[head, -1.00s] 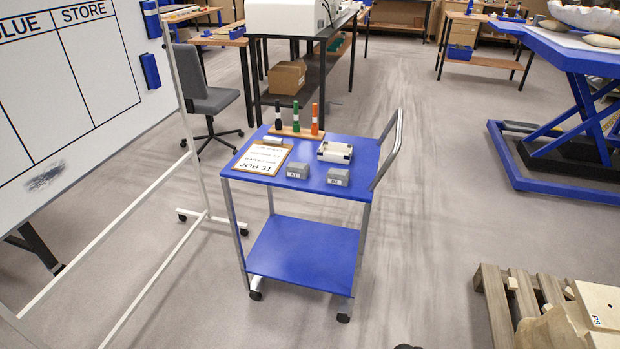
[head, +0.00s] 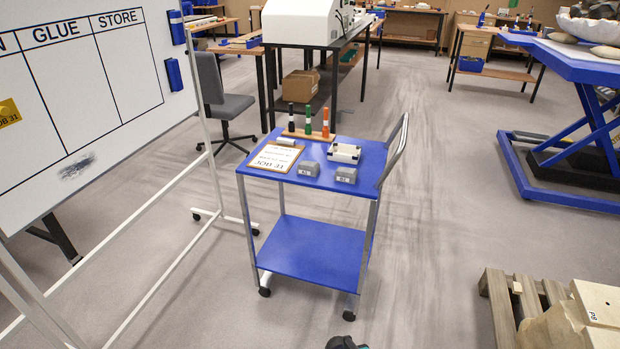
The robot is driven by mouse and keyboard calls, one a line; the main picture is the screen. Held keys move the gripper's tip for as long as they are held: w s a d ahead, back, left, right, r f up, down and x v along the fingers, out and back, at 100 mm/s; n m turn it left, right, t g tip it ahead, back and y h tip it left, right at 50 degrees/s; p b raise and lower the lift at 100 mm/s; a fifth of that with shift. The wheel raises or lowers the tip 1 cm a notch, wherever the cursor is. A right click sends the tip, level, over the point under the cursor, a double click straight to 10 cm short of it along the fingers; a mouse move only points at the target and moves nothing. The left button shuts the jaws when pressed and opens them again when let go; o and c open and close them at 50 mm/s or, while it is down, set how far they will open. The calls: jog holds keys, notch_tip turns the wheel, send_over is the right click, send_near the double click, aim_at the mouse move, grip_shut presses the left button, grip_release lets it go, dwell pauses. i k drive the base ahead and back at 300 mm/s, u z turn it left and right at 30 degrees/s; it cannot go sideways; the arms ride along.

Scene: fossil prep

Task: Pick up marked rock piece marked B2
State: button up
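Two small grey blocks with white labels sit near the front edge of the blue trolley's top shelf (head: 352,198), in the head view. One is the left grey block (head: 309,169) and the other is the right grey block (head: 346,175), with a gap between them. Their labels are too small to read surely, so I cannot tell which is B2. A small dark part of my arm shows at the bottom edge, in front of the trolley. My gripper's fingers are not seen.
The top shelf also holds a clipboard (head: 275,159), a white open tray (head: 345,152) and a rack with black, green and orange markers (head: 308,120). A whiteboard stands left. A pallet (head: 498,312) with a large pale block (head: 600,303) lies right. Floor between is clear.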

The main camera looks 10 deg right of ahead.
aim_at(344, 174)
jog(key=u, duration=0.65)
jog(key=k, duration=1.5)
jog(key=z, duration=0.3)
jog(key=i, duration=0.75)
jog(key=u, duration=0.6)
jog(key=i, duration=1.65)
jog(key=u, duration=0.25)
